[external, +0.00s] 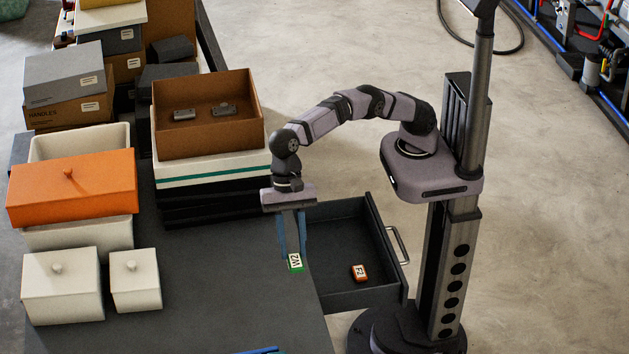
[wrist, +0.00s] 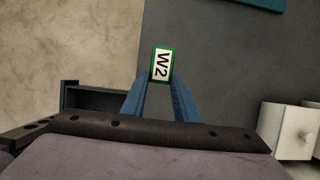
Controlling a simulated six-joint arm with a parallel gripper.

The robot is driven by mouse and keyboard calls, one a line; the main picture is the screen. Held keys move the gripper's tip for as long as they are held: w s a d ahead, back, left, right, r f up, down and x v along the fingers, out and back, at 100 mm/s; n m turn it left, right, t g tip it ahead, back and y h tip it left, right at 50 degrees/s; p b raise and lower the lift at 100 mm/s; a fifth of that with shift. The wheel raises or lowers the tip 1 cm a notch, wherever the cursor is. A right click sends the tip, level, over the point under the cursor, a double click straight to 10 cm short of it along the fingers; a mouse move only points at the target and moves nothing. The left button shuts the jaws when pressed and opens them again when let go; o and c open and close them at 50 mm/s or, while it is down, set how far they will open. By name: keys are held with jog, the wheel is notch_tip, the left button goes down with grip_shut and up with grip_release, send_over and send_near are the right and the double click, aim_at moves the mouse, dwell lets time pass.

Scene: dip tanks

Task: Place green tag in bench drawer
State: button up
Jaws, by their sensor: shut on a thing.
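The green tag (external: 295,262) has a white label reading W2. My gripper (external: 292,256) points down and is shut on it, near the bench edge beside the drawer. The tag also shows between the blue fingertips in the wrist view (wrist: 161,65). I cannot tell whether the tag touches the bench top. The bench drawer (external: 372,298) is pulled open on the right side of the bench. An orange tag (external: 359,272) with a white label lies inside it. In the wrist view, part of the drawer (wrist: 100,100) shows at left, partly hidden by my gripper body.
The grey bench top (external: 225,300) is clear around my gripper. A brown open box (external: 205,140) with two grey items sits on stacked trays behind. White lidded boxes (external: 62,290) and an orange-lidded box (external: 72,190) stand at left. The drawer handle (external: 399,245) sticks out to the right.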

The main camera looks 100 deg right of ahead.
jog(key=s, duration=0.2)
jog(key=m+h+b, duration=0.4)
jog(key=m+h, duration=0.5)
jog(key=m, duration=2.7)
send_over(349, 245)
jog(key=a, duration=0.2)
notch_tip(349, 245, down, 18)
jog(key=f, duration=0.1)
jog(key=shift+d+f+b, duration=0.1)
jog(key=shift+f+b, duration=0.25)
jog(key=shift+f, duration=4.45)
jog(key=shift+f, duration=0.15)
